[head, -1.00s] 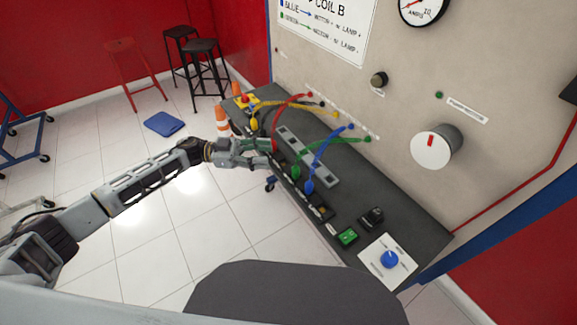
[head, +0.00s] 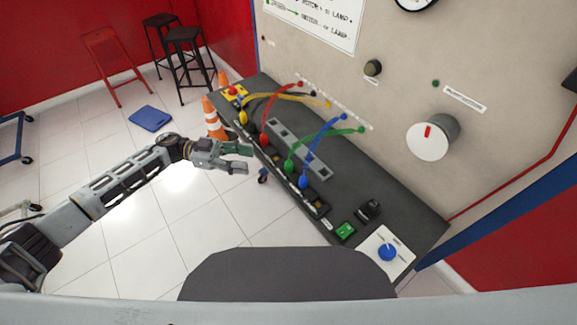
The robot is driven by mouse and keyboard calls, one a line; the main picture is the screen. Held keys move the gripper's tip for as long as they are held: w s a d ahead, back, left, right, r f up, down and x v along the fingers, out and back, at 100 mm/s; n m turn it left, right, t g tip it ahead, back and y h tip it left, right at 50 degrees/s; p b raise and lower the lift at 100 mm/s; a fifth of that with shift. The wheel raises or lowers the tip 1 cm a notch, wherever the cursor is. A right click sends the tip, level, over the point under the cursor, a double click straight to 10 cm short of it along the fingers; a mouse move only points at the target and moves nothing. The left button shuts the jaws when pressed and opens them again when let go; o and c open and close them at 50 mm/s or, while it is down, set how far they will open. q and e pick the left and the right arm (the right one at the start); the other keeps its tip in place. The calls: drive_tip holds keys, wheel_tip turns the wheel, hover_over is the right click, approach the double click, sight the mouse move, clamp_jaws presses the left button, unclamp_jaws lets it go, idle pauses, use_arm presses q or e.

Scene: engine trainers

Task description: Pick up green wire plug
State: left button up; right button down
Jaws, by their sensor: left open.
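The green wire plug (head: 289,166) stands upright at the front of the dark bench, in the row of plugs. Its green wire (head: 325,134) runs up to the panel. The blue plug (head: 303,182) is close on its right; the red plug (head: 263,140) is farther to its left. My left gripper (head: 246,159) is open and empty, in front of the bench's front edge and left of the green plug, apart from it. My right gripper is not in view.
The bench (head: 350,195) also bears a yellow plug (head: 243,118), a grey bar (head: 300,150), a green switch (head: 345,230) and a blue knob (head: 388,252). An orange cone (head: 213,118) stands beyond the gripper.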

use_arm(q)
drive_tip(key=p, duration=0.1)
approach(289, 164)
drive_tip(key=d, duration=0.1)
drive_tip(key=d+f, duration=0.1)
drive_tip(key=d, duration=0.1)
drive_tip(key=shift+w+d+f, duration=0.15)
drive_tip(key=shift+d+f, duration=0.1)
drive_tip(key=shift+f, duration=0.1)
drive_tip(key=shift+d, duration=0.55)
drive_tip(key=shift+s+d+p, duration=0.2)
drive_tip(key=shift+d+p, duration=0.1)
drive_tip(key=shift+d, duration=0.35)
drive_tip(key=d, duration=0.2)
drive_tip(key=shift+s+d+r+p, duration=0.15)
drive_tip(key=shift+s+d+p, duration=0.1)
drive_tip(key=shift+d+p, duration=0.1)
drive_tip(key=shift+d, duration=0.35)
drive_tip(key=shift+s+d, duration=0.1)
drive_tip(key=shift+d, duration=0.2)
drive_tip(key=c, duration=1)
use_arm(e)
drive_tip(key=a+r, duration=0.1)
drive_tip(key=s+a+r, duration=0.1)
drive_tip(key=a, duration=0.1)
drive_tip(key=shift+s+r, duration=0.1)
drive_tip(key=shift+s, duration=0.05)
